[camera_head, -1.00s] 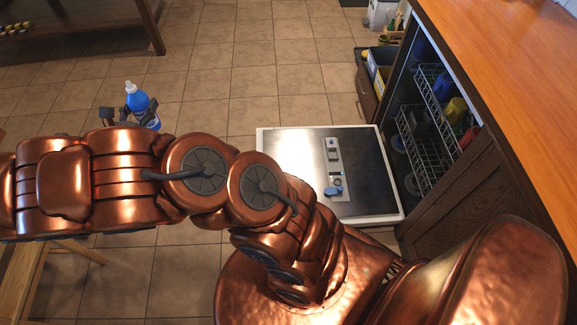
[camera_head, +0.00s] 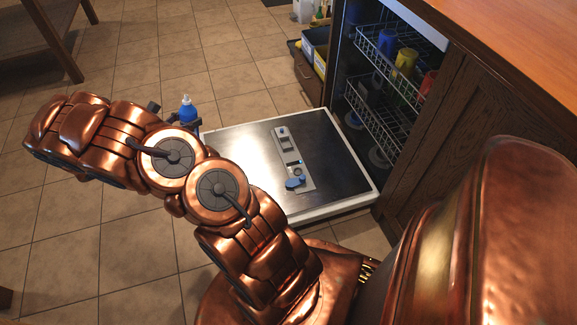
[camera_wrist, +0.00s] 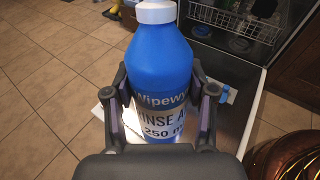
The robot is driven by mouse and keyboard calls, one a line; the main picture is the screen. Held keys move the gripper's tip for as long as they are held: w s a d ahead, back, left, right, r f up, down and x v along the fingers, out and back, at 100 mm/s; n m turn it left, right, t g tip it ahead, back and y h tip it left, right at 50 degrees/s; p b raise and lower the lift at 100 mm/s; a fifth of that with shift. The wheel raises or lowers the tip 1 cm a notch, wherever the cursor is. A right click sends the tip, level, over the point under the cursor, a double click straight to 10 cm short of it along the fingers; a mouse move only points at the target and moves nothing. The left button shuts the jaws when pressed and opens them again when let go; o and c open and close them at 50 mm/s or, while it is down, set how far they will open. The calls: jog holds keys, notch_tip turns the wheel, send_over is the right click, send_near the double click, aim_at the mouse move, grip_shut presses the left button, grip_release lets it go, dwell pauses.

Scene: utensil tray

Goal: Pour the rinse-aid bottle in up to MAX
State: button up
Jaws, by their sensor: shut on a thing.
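The blue rinse-aid bottle (camera_wrist: 159,62) has a white cap (camera_wrist: 155,12) and a label that reads in part "Wipewy", "RINSE A" and "250 m". My gripper (camera_wrist: 160,95) is shut on it, one finger on each side. In the head view the bottle (camera_head: 188,112) is upright at the left edge of the lowered dishwasher door (camera_head: 250,140); my arm partly hides the gripper there. The dispenser panel (camera_head: 291,158) is on the inner face of the door, with a blue round part (camera_head: 295,183) at its near end. The MAX mark is too small to make out.
A wooden counter (camera_head: 500,30) stands at the right. A crate of supplies (camera_head: 315,45) is beyond the dishwasher. Tiled floor is free at the left.

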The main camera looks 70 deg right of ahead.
jog(key=shift+s+d+f+m+g+y+b, duration=0.55)
jog(key=shift+s+d+f+m+y+b, duration=1.3)
jog(key=shift+s+f, duration=2.65)
jog(key=shift+s+d+f+m+g+y+b, duration=0.65)
jog(key=shift+s+d+f+y+b, duration=1.55)
jog(key=shift+s+d+f+b, duration=2.4)
jog(key=shift+s+d+f+m+g+y+b, duration=0.4)
jog(key=shift+s+d+f+m+y+b, duration=1.45)
jog(key=shift+f, duration=4.2)
jog(key=shift+s+d+f+n+p, duration=0.2)
jog(key=shift+s+n+p, duration=0.25)
jog(key=shift+s+p, duration=0.3)
jog(key=shift+r, duration=0.1)
jog(key=shift+p, duration=0.5)
jog(key=shift+w+t+y+p, duration=0.1)
jog(key=shift+t+y+p, duration=0.3)
jog(key=shift+p, duration=0.9)
jog(key=shift+w+a+f+t+y+p, duration=0.2)
jog(key=shift+f+t+y+p, duration=0.4)
jog(key=shift+p, duration=1.75)
